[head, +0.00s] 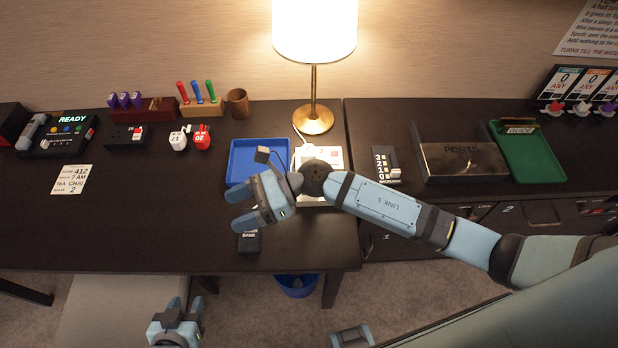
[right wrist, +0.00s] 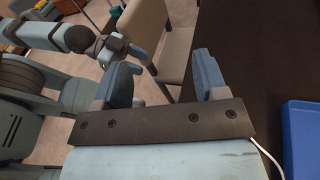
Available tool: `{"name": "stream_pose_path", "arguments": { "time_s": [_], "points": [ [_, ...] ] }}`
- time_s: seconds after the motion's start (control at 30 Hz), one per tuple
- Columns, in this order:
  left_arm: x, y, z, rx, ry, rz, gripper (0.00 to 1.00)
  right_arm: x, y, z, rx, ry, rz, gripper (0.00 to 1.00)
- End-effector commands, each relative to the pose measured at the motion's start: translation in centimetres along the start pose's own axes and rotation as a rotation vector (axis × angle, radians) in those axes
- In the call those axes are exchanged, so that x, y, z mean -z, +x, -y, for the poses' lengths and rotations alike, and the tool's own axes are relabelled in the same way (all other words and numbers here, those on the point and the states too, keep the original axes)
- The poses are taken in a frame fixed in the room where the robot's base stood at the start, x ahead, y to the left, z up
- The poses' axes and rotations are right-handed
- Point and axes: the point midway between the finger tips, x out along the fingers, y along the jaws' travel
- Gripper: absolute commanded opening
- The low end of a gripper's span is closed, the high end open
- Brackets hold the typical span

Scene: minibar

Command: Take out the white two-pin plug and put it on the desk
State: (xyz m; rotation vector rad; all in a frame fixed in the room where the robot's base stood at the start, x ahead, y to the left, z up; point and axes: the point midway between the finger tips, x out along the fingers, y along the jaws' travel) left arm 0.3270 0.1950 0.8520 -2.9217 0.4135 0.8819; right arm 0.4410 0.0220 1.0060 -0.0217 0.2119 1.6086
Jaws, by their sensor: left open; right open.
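A white panel (head: 333,156) lies on the desk (head: 130,220) by the lamp, partly covered by my right wrist. A small white piece (head: 308,151) shows at its top edge with a pale cord near it. I cannot tell whether this is the white two-pin plug. My right gripper (head: 233,208) is open and empty, above the desk in front of the blue tray. In the right wrist view, its fingers (right wrist: 165,78) are apart with nothing between them. My left gripper (head: 185,303) is open and empty, low in front of the desk.
The blue tray (head: 240,155) has a dark block (head: 262,154) with a cord at its right side. A dark block marked BANK (head: 248,243) is near the front edge. The lamp (head: 313,120) stands behind. The desk's left front is mostly clear. A chair (head: 120,305) stands in front.

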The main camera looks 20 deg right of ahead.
Motion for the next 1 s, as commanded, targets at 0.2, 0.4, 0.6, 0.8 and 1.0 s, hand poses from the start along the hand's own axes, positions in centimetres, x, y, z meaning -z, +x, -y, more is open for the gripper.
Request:
{"name": "stream_pose_path", "arguments": {
  "time_s": [0.2, 0.4, 0.6, 0.8, 1.0],
  "points": [
    [-1.0, 0.7, -0.2, -0.005, 0.000, -0.002, 0.43, 7.2, -6.9, 6.3, -0.407, -0.801, -0.735, 0.66],
    [-1.2, 1.0, -0.2, -0.006, 0.001, -0.003, 0.43, 8.3, -14.9, 11.5, -0.689, -1.055, -1.142, 0.66],
    [-1.3, 1.1, -0.2, -0.006, 0.001, -0.003, 0.43, 7.9, -18.1, 13.4, -0.801, -1.108, -1.288, 0.66],
    [-1.3, 1.0, -0.1, -0.005, 0.001, -0.003, 0.43, 7.8, -18.3, 13.5, -0.810, -1.111, -1.298, 0.66],
    [-1.4, 1.1, -0.1, -0.005, 0.002, -0.003, 0.43, 7.9, -18.3, 13.5, -0.808, -1.111, -1.296, 0.66]
  ]
}}
